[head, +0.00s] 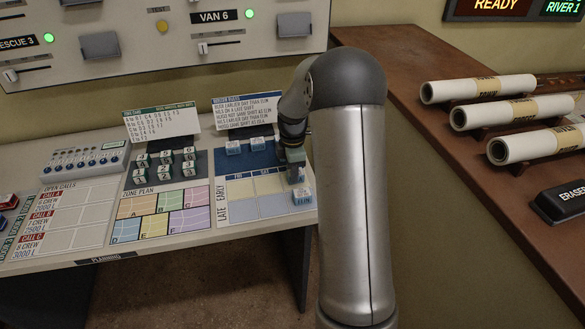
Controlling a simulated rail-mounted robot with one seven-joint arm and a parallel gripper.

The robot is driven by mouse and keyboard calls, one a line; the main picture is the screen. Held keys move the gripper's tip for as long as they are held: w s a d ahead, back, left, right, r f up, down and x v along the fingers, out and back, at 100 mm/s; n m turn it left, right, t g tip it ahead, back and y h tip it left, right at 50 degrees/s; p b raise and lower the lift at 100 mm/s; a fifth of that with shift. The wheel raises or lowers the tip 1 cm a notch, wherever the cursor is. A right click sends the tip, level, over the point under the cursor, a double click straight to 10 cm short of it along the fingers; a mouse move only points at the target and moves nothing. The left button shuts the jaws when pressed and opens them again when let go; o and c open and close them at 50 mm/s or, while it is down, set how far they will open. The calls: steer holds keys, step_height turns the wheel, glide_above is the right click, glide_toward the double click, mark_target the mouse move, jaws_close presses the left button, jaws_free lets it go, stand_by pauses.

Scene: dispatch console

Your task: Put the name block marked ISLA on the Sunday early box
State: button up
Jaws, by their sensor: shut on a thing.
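The roster mat (245,207) lies at the right end of the desk, with an early row above a late row and several pale boxes. My gripper (296,174) is over the right-hand column, near the Sunday early box, pointing down. It is shut on a small block, mostly hidden by the fingers; its marking cannot be read. Whether the block touches the mat is unclear. The Sunday early box is largely hidden. A light blue name block (303,197) sits in the right-hand box of the late row. Two more name blocks, a left one (232,148) and a right one (257,144), stand on the dark blue strip.
A clue card (246,110) stands behind the strip. The zone plan (160,212) with several green-white blocks lies to the left. My arm hides the desk's right edge. Rolled charts (480,88) and an eraser (562,202) lie on the brown counter at right.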

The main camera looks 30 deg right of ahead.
steer(key=shift+f, duration=0.2)
steer(key=o, duration=1)
steer(key=shift+r, duration=0.1)
steer(key=shift+c, duration=0.2)
